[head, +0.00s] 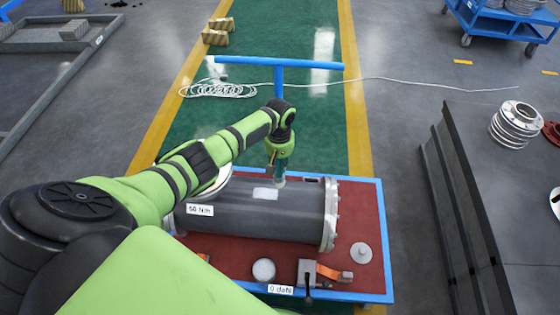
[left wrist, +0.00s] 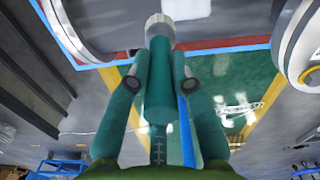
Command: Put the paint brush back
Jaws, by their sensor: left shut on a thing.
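My left gripper (head: 279,160) is above the back of a dark grey flanged shell (head: 240,218), which lies on its side on a red-topped table with a blue frame (head: 383,235). It is shut on the paint brush (left wrist: 160,32), which has a teal handle and a pale tip. In the head view the brush (head: 280,181) points down, its tip close to a light patch (head: 265,194) on the shell. I cannot tell whether the tip touches the shell. My right gripper is out of view.
A pale round thing (head: 263,270), a grey knobbed disc (head: 361,253) and a clamp with an orange part (head: 325,272) are along the table's front. A blue T-shaped stand (head: 278,66) rises behind. A dark bench (head: 500,170) stands to the right.

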